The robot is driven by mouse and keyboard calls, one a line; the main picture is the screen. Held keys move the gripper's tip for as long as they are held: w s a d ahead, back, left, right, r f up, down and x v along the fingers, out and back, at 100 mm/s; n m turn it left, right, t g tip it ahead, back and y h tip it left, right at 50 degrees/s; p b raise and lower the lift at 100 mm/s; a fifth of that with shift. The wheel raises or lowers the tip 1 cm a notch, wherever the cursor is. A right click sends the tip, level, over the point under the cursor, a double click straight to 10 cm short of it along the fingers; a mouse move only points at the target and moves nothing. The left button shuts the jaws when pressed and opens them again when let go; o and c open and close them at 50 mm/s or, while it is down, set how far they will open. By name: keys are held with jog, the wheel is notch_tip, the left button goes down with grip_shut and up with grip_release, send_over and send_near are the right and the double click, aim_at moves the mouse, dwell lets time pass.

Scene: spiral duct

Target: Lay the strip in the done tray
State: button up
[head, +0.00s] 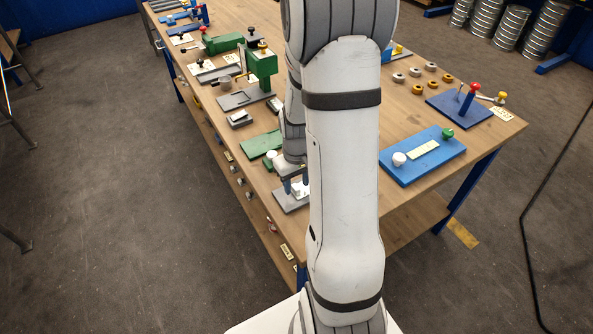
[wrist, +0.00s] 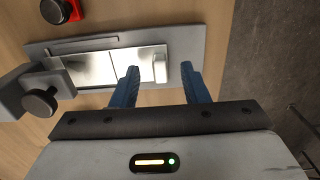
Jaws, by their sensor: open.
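A shiny metal strip (wrist: 95,68) lies on a grey fixture plate (wrist: 205,42) in the wrist view, with a paler end piece at its right. My gripper (wrist: 160,72) is open, its two blue fingers over the right end of the strip with a gap between them. I cannot tell whether the fingertips touch it. In the head view, my gripper (head: 296,184) is low over the grey fixture plate (head: 288,205) at the table's near left edge, and the strip is mostly hidden by my arm. I cannot tell which item is the done tray.
A black clamp knob (wrist: 40,103) stands left of the strip, and a red-based knob (wrist: 58,10) is beyond it. In the head view, a green plate (head: 258,144) lies behind the fixture. A blue board (head: 400,172) with knobs lies to the right. My arm hides the table's middle.

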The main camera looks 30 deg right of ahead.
jog(key=shift+f, duration=0.9)
jog(key=shift+c, duration=0.2)
grip_shut()
jog(key=c, duration=0.7)
grip_release()
grip_shut()
jog(key=shift+s+a+r, duration=0.1)
jog(key=shift+a, duration=1.3)
jog(key=shift+s+a+r, duration=0.1)
jog(key=shift+a, duration=1.25)
jog(key=shift+r, duration=0.15)
notch_tip(320, 180, up, 7)
jog(key=p, duration=0.4)
jog(key=shift+p, duration=0.3)
